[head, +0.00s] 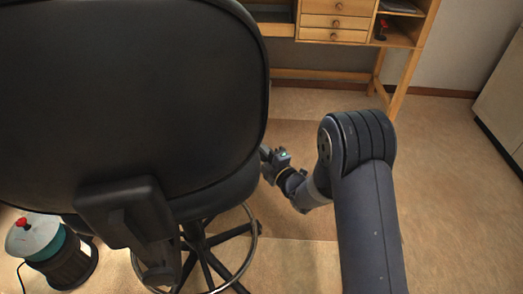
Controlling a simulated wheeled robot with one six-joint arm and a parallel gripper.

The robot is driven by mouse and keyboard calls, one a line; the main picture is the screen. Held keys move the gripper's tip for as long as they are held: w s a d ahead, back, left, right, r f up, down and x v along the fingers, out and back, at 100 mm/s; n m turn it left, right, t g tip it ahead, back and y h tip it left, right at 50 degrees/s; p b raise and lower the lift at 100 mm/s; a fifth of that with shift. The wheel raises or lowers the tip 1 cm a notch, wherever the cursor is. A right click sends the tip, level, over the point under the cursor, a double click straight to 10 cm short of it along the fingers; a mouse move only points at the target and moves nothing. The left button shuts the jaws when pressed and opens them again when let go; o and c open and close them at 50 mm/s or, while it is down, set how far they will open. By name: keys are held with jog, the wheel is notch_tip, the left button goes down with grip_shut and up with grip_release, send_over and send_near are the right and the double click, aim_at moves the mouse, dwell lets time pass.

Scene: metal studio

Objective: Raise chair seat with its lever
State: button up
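A black office chair fills the left of the head view, its backrest (130,95) turned toward me. The edge of its seat (215,190) shows below the backrest. Under the seat are a dark base with several legs (207,262) and a metal foot ring (243,226). I cannot make out the lever; the seat and backrest hide most of the underside. My gripper (266,155) is at the right side of the seat, close to its edge. Its fingertips are small and partly hidden by the chair, so I cannot tell whether it is open or touching anything.
A wooden workbench (334,22) with drawers and a shelf stands behind the chair. A teal and black round device (66,262) with a red knob is on the floor at left. A pale cabinet (503,95) is at far right. The floor (450,190) right of my arm is clear.

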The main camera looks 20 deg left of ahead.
grip_shut()
jog(key=shift+d+r+n+b, duration=0.1)
jog(key=shift+r+n+b, duration=0.7)
jog(key=shift+r, duration=0.75)
jog(key=o, duration=0.7)
grip_release()
jog(key=p+v, duration=0.1)
jog(key=v, duration=0.4)
jog(key=p+v, duration=0.1)
jog(key=v, duration=0.4)
jog(key=shift+s+d+r, duration=0.2)
jog(key=shift+s+d, duration=0.05)
jog(key=shift+d, duration=0.1)
